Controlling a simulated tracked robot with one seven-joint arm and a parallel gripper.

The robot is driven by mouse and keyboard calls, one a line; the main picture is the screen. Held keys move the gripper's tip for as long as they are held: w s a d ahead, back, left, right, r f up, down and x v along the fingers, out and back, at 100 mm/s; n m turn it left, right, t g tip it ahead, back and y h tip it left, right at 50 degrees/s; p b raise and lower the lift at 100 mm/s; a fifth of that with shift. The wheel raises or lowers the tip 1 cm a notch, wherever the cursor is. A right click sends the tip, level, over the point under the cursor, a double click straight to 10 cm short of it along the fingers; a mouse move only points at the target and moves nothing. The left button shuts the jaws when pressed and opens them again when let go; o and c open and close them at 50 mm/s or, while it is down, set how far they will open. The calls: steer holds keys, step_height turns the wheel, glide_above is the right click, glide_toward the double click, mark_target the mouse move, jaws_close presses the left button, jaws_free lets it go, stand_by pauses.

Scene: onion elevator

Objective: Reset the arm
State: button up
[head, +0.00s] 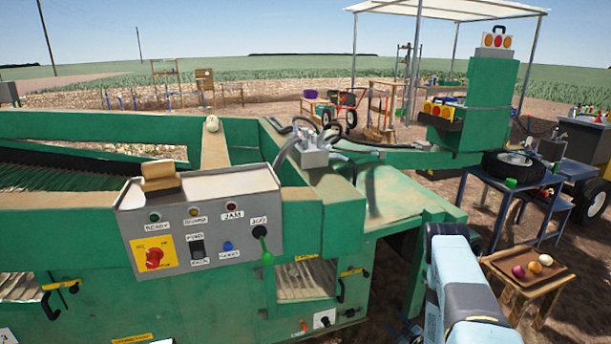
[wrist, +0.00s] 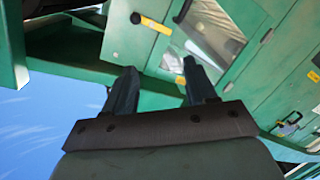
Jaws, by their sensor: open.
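My arm (head: 462,285), light blue with a dark band, rises at the lower right of the head view, beside the right end of the green machine (head: 390,205). In the wrist view my gripper (wrist: 158,68) shows two dark fingers spread apart with nothing between them. Its fingers point toward the machine's green side panels, which also show in the wrist view (wrist: 285,60). The picture there is tilted, with sky at the lower left. A yellow-handled latch (wrist: 152,24) and a clear window (wrist: 212,35) lie beyond the fingertips. I cannot tell the exact gap to the panels.
A grey control panel (head: 205,222) with lamps, a red knob and a green-tipped lever is on the machine. A small wooden stand with a tray (head: 555,268) of onions is close to my arm's right. A blue metal table (head: 510,185) stands behind it.

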steer(key=w+d+r+m+g+h, duration=0.1)
steer(key=w+r, duration=0.3)
steer(key=r, duration=0.4)
steer(key=w+d+r+h, duration=0.1)
steer(key=w+r+h, duration=0.1)
steer(key=w+r, duration=0.45)
steer(key=w+r+m+g+h, duration=0.1)
steer(key=w+r, duration=0.2)
steer(key=r, duration=0.6)
steer(key=s+a+r+m+g+h, duration=0.1)
steer(key=s+r+m+h, duration=0.1)
steer(key=r, duration=1.1)
steer(key=s+r+m+g+h, duration=0.1)
steer(key=s+r+h, duration=0.15)
steer(key=r, duration=1.05)
steer(key=s+a+r+m+g, duration=0.1)
steer(key=s+a+r+m, duration=0.15)
steer(key=s+r, duration=0.65)
steer(key=s+a+r+m+g, duration=0.1)
steer(key=s+a+r+m, duration=0.15)
steer(key=s+r, duration=0.6)
steer(key=s+a+r+m+g, duration=0.1)
steer(key=s+a, duration=0.2)
steer(key=s, duration=1.1)
steer(key=s+a+r+g+y, duration=0.1)
steer(key=s+a+g, duration=0.1)
steer(key=s, duration=1.2)
steer(key=shift+s+a+m, duration=0.2)
steer(key=shift+a+m, duration=0.2)
steer(key=shift+a, duration=0.5)
